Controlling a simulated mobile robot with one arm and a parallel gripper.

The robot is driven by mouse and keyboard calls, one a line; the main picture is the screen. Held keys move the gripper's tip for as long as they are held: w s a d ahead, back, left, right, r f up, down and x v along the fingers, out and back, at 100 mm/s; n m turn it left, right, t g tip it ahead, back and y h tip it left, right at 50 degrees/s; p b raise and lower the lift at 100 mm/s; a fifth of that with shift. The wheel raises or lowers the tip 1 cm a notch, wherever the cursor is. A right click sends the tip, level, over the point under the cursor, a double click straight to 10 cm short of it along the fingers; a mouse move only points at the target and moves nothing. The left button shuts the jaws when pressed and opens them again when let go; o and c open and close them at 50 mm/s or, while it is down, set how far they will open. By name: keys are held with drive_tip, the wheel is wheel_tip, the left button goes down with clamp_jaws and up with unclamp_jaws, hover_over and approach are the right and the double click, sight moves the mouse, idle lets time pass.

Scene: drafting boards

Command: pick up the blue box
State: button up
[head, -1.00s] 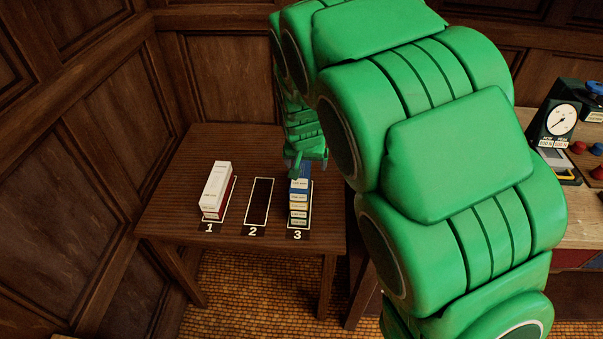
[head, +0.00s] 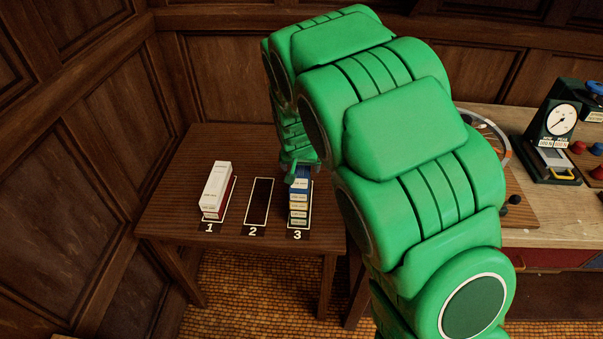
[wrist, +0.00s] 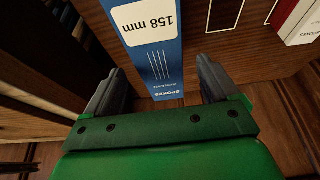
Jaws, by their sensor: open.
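The blue box (head: 302,184) is at the top of a stack of several boxes with pale labels in slot 3. My arm and gripper hide its far end in the head view. In the wrist view the blue box (wrist: 152,45) has a white "158 mm" label and "SPOKES" on it. My gripper (wrist: 160,82) is open, with one dark finger on each side of the box's near end. I see gaps between the fingers and the box and cannot tell the height difference. My gripper also shows in the head view (head: 297,171), at the stack's far end.
The boxes stand on a dark wooden table (head: 180,190). Slot 1 holds a white box (head: 215,185) over a red one. Slot 2 (head: 258,203) is empty. Panelled walls are close behind and left. A bench (head: 550,230) with a gauge (head: 560,118) is right.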

sight(301, 169)
drive_tip(key=shift+x, duration=1.65)
drive_tip(key=shift+w+r, duration=0.1)
drive_tip(key=c, duration=1.2)
